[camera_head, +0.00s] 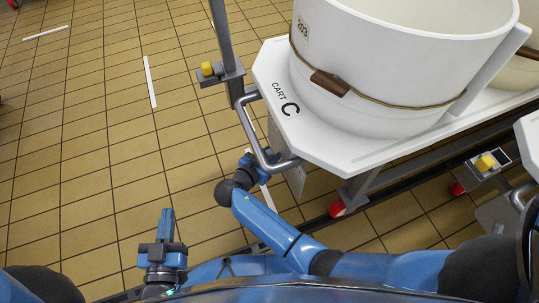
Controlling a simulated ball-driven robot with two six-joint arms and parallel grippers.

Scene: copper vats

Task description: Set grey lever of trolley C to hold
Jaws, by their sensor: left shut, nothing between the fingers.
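Trolley C (270,75) is a white cart marked "CART C", at the upper right, carrying a big white vat (390,60). A grey metal handle (248,130) bends around its left corner. Beside it a post carries a grey bracket with a yellow knob (210,69). I cannot make out which part is the grey lever. My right gripper (252,160) is at the lower part of the handle, partly hidden behind it; I cannot tell if it touches. My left gripper (167,213) is shut and empty above the floor, left of the cart.
A red-hubbed wheel (338,208) stands under the cart. Another grey bracket with a yellow knob (485,162) belongs to a neighbouring cart at the right edge. The tiled floor (90,130) on the left is clear, with white line marks (150,82).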

